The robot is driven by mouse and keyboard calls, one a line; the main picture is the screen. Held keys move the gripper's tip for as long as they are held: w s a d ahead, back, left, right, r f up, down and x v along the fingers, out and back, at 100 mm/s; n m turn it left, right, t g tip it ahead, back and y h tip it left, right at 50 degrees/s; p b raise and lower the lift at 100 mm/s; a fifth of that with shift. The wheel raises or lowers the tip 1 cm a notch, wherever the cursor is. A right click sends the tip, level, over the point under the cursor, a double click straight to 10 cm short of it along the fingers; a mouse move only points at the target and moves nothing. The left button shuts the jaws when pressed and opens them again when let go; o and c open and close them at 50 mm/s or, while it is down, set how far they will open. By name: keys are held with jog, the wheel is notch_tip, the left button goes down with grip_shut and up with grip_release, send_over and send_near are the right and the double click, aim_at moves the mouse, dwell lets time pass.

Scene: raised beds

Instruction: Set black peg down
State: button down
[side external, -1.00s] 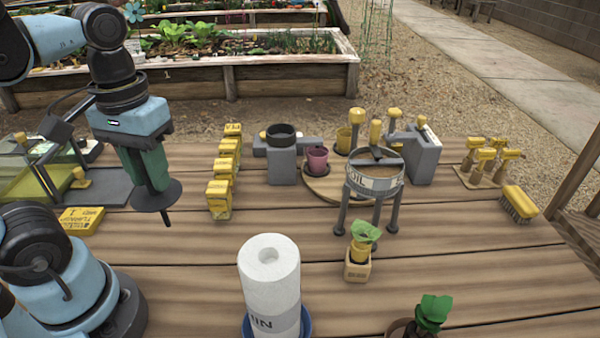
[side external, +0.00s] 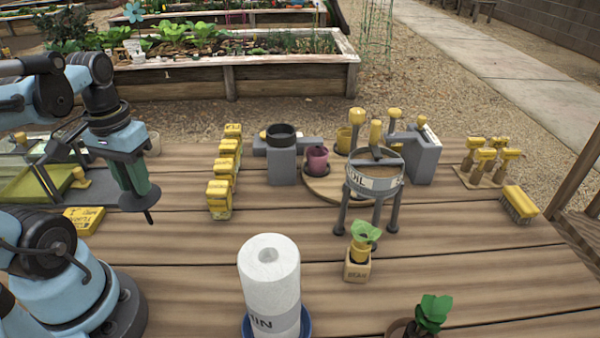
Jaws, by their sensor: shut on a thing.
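My gripper (side external: 138,198) is at the left, pointing down over the plank table, with green fingers shut on the black peg (side external: 149,214). The peg's flat dark collar and short narrow tip show below the fingers. Its upper part is hidden between them. The tip is at or a little above the table, and I cannot tell whether it touches. The peg looks slightly tilted.
A row of yellow boxes (side external: 221,196) stands right of my gripper. A yellow packet (side external: 84,219) lies to its left, by a grey tray with a clear cover. A white paper roll (side external: 268,285) stands in front. Bare planks lie between.

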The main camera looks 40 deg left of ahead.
jog(key=shift+f, duration=1.6)
jog(key=shift+f, duration=0.15)
jog(key=c, duration=0.8)
grip_release()
jog(key=shift+c, duration=0.2)
notch_tip(320, 180, up, 12)
jog(key=shift+w+d, duration=0.1)
jog(key=shift+w, duration=0.05)
jog(key=w+d+f+m+t+y, duration=0.1)
jog(key=w+d+f+m+t, duration=0.1)
jog(key=w, duration=0.4)
jog(key=shift+d+f+t, duration=0.4)
jog(key=shift+f, duration=0.5)
jog(key=shift+o, duration=0.4)
jog(key=w+d+f+m+t+h, duration=0.1)
jog(key=w+d+f+m+t, duration=0.2)
jog(key=w+d, duration=0.3)
jog(key=shift+w+d+t, duration=0.2)
jog(key=shift+d+t, duration=0.5)
jog(key=shift+d, duration=0.2)
